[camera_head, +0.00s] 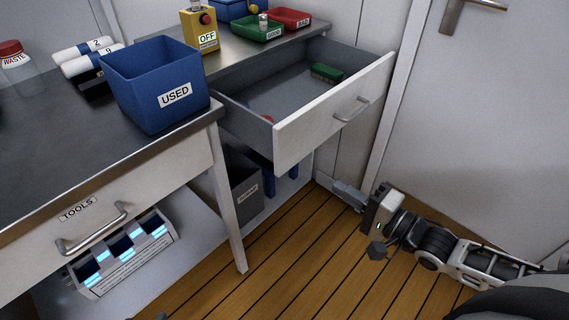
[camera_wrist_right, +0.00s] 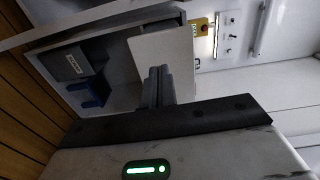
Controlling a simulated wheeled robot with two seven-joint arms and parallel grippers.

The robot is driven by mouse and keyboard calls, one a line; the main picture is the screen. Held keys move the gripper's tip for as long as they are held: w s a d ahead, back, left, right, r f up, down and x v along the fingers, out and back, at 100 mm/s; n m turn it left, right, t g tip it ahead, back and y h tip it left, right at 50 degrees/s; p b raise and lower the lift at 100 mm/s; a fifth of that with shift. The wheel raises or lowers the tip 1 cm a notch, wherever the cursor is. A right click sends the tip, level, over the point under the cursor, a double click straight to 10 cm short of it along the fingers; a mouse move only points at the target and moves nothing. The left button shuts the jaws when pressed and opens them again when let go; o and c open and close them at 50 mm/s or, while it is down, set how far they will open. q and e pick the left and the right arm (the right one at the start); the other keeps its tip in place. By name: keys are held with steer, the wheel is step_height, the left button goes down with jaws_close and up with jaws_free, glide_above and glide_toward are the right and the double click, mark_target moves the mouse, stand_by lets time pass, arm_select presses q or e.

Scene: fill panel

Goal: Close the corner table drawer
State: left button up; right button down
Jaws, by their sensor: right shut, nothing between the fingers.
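The corner table drawer (camera_head: 335,112) is pulled well out, with a white front and a grey metal handle (camera_head: 351,109). A green item (camera_head: 326,72) and a small red one lie inside it. My right gripper (camera_head: 347,192) is shut and empty, low over the floor in front of the drawer and apart from it in the head view. In the right wrist view its closed fingers (camera_wrist_right: 159,86) overlap the white drawer front (camera_wrist_right: 168,55); I cannot tell the gap there. My left gripper is not in view.
The corner table top (camera_head: 235,52) holds a yellow OFF box (camera_head: 200,28), a green tray (camera_head: 257,29) and a red tray (camera_head: 290,18). A blue USED bin (camera_head: 155,88) stands at the near table's corner. A grey bin (camera_head: 244,185) sits below. A door (camera_head: 480,110) is at right.

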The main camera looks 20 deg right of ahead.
mark_target(284, 152)
steer(key=b+x, duration=0.2)
steer(key=x, duration=1.2)
steer(key=shift+w, duration=0.1)
